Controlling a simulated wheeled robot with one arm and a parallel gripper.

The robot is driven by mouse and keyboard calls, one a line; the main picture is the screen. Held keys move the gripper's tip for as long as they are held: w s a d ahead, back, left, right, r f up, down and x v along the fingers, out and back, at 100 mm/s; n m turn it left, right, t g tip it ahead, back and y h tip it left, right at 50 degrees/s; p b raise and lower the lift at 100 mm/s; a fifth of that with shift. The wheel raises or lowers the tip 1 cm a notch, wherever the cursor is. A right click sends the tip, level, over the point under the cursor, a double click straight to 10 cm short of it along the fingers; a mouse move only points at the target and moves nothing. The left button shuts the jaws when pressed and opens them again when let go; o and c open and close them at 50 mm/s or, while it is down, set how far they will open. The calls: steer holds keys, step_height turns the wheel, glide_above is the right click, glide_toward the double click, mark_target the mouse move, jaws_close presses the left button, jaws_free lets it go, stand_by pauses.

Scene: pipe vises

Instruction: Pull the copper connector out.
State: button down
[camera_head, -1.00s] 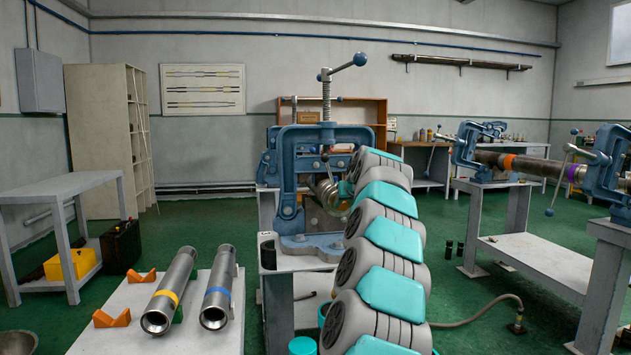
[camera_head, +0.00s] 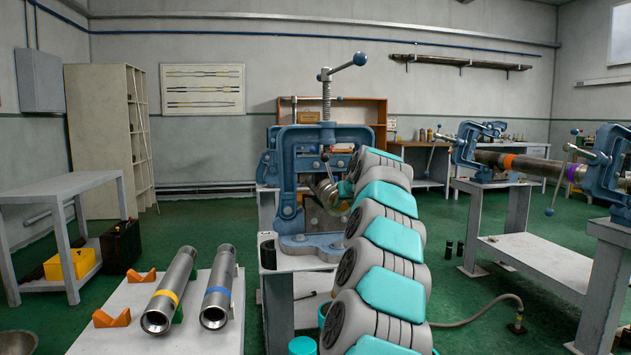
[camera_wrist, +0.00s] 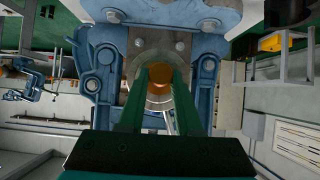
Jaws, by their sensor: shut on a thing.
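A blue pipe vise (camera_head: 287,165) stands on a bench and clamps a metal pipe (camera_head: 327,190), whose end faces me. In the wrist view the vise frame (camera_wrist: 95,75) surrounds the round pipe end. The copper connector (camera_wrist: 157,88) shows as an orange-brown piece at the pipe's mouth, between my fingers. My gripper (camera_wrist: 162,70) reaches the pipe end with its two green fingers and is shut on the connector. The fingers cover part of it. In the head view my arm hides the connector and most of the gripper.
Two steel pipes, one with a yellow band (camera_head: 166,294) and one with a blue band (camera_head: 217,291), lie on a table at the front left. Another bench with vises and a banded pipe (camera_head: 530,166) stands at the right.

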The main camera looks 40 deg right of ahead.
steer(key=shift+s+a+b, duration=0.4)
steer(key=shift+s+b, duration=0.25)
steer(key=shift+b, duration=0.1)
steer(key=s+b, duration=0.1)
steer(key=s+a+b, duration=0.1)
steer(key=s+b, duration=0.1)
steer(key=shift+s+a, duration=0.25)
steer(key=shift+a, duration=0.15)
stand_by(0.5)
steer(key=shift+r, duration=0.1)
